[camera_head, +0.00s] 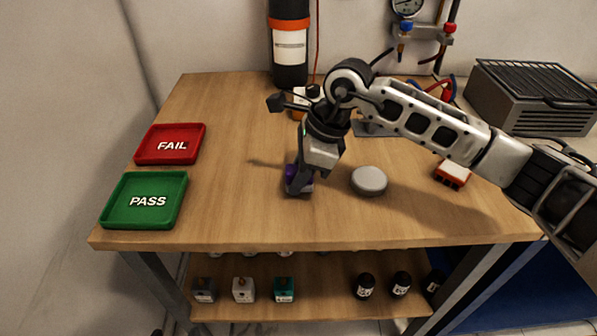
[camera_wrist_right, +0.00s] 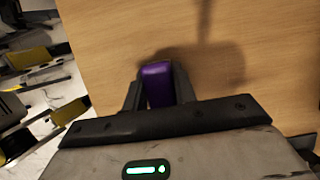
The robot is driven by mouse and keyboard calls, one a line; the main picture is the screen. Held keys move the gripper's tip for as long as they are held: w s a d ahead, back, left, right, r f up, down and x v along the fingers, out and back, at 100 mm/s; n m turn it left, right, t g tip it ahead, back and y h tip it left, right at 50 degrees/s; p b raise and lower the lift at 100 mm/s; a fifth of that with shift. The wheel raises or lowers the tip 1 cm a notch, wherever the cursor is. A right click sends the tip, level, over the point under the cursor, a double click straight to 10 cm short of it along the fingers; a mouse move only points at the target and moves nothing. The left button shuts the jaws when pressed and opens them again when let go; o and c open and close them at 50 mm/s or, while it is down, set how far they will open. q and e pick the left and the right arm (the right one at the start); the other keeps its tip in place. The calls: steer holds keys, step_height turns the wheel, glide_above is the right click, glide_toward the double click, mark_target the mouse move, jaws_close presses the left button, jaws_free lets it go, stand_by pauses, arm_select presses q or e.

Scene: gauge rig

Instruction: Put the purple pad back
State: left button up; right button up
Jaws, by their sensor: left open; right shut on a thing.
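The purple pad (camera_head: 290,173) is at the middle of the wooden table, between the fingers of my right gripper (camera_head: 299,182). In the right wrist view the purple pad (camera_wrist_right: 157,84) shows between the two dark fingers of the right gripper (camera_wrist_right: 158,92), which is shut on it. The gripper points down, close to the tabletop. I cannot tell whether the pad touches the table. The fingers hide part of the pad in both views. My left gripper is not in view.
A round grey disc (camera_head: 369,181) lies just right of the gripper. A red-and-white block (camera_head: 453,172) is farther right. Red FAIL (camera_head: 170,144) and green PASS (camera_head: 144,201) trays are at left. A black cylinder (camera_head: 290,48) and a grey ribbed box (camera_head: 532,98) stand behind.

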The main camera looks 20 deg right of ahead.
steer(key=o, duration=0.9)
steer(key=shift+f, duration=0.1)
steer(key=shift+o, duration=0.2)
steer(key=shift+r+p, duration=0.3)
steer(key=shift+r, duration=0.05)
steer(key=v, duration=1.1)
steer(key=shift+d+r+b, duration=0.2)
steer(key=shift+r+b, duration=0.1)
steer(key=shift+b, duration=0.15)
